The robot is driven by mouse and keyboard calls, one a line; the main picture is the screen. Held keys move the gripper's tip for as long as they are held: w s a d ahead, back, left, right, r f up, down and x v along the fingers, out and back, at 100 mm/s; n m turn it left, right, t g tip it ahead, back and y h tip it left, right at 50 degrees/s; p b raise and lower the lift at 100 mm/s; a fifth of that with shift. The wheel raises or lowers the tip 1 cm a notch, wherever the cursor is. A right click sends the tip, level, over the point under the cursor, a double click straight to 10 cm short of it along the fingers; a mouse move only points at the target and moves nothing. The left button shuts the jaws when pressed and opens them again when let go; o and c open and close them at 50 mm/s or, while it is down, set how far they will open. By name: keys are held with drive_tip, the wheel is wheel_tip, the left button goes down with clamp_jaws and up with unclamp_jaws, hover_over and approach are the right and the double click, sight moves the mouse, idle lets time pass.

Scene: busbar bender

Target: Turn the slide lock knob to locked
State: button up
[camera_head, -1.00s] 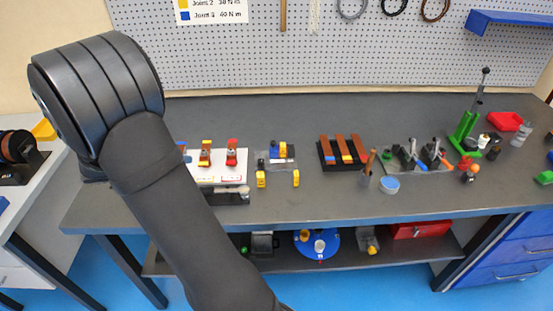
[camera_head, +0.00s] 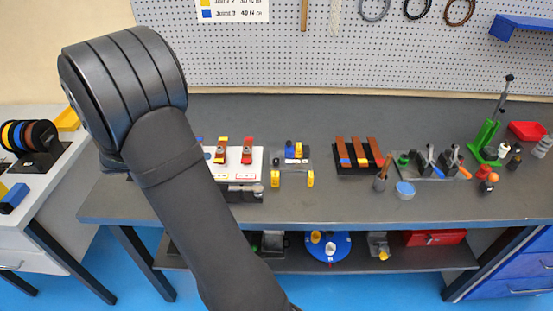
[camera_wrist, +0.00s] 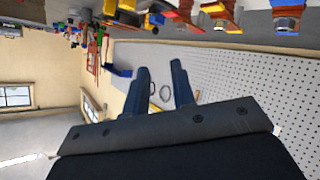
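My gripper (camera_wrist: 160,88) shows in the wrist view with its two dark fingers apart and nothing between them. It points across the room along the pegboard, with the bench at the top of the picture. In the head view my arm hides part of the bench's left side, and the gripper itself is not visible there. I cannot make out which part is the slide lock knob. A small fixture with blue and yellow parts (camera_head: 294,152) stands mid-bench. A white board with red and yellow switches (camera_head: 233,172) is left of it, partly behind my arm.
The bench (camera_head: 330,206) has a clear front strip. A black block with copper bars (camera_head: 358,153), a wooden-handled tool (camera_head: 381,178), a blue round tin (camera_head: 405,190), clamps (camera_head: 437,161) and a green lever press (camera_head: 487,140) stand to the right. Pegboard (camera_head: 345,50) closes the back.

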drive_tip(key=o, duration=0.4)
drive_tip(key=w+d+n+g, duration=0.1)
drive_tip(key=d, duration=0.1)
drive_tip(key=w+d+n+g, duration=0.1)
drive_tip(key=d+g, duration=0.1)
drive_tip(key=w+d+n+g, duration=0.1)
drive_tip(key=d+n, duration=0.1)
drive_tip(key=shift+f+y, duration=0.15)
drive_tip(key=shift+y, duration=0.25)
drive_tip(key=shift+c, duration=0.2)
wheel_tip(320, 180, up, 5)
drive_tip(key=n+g+y, duration=0.4)
drive_tip(key=n+y, duration=0.5)
drive_tip(key=n, duration=0.7)
hover_over(276, 160)
wheel_tip(276, 160, down, 16)
drive_tip(key=shift+f, duration=0.15)
clamp_jaws()
